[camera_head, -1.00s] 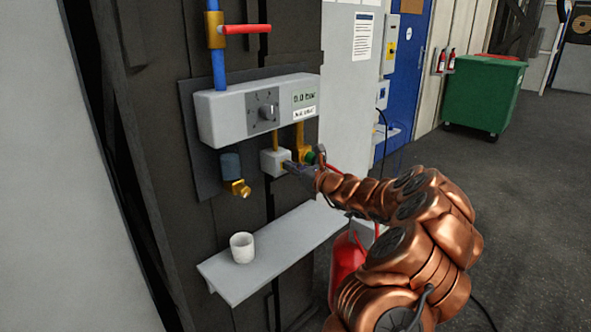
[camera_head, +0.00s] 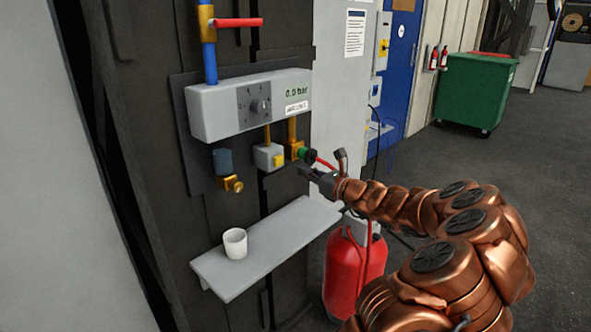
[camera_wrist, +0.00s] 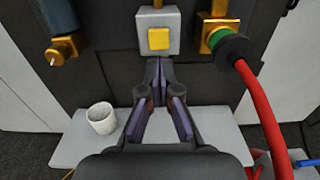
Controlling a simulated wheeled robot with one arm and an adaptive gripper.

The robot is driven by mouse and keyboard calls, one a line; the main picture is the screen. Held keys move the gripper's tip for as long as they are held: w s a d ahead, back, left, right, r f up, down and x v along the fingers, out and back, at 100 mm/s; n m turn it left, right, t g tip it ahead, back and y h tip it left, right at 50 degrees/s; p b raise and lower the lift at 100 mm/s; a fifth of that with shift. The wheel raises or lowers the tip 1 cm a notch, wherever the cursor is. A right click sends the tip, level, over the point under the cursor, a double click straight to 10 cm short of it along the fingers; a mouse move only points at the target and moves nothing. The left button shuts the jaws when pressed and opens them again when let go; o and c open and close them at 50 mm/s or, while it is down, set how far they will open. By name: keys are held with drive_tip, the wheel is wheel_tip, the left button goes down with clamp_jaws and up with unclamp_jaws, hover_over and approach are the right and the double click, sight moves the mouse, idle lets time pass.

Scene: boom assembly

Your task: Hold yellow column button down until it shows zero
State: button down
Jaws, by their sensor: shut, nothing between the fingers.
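The yellow button (camera_head: 279,160) sits on the front of a small white box (camera_head: 264,157) below the wall unit. In the wrist view the yellow button (camera_wrist: 158,39) is just above the fingertips, fully visible. My gripper (camera_head: 304,171) is shut and empty, to the right of the button and apart from it. The shut fingers also show in the wrist view (camera_wrist: 158,66). The display (camera_head: 296,90) on the grey wall unit (camera_head: 220,108) appears to read 0.0 bar.
A green-and-brass fitting (camera_head: 301,152) with a red hose is right of the button box. A brass tap (camera_head: 232,184) is to its left. A shelf (camera_head: 215,270) with a white cup (camera_head: 235,243) is below. A red cylinder (camera_head: 352,270) stands beside the shelf.

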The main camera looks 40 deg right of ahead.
drive_tip(key=shift+s+d+b, duration=0.2)
drive_tip(key=shift+s, duration=0.95)
drive_tip(key=shift+s+d+b, duration=0.15)
drive_tip(key=shift+s+d, duration=0.05)
drive_tip(key=shift+s, duration=0.95)
drive_tip(key=shift+a, duration=0.1)
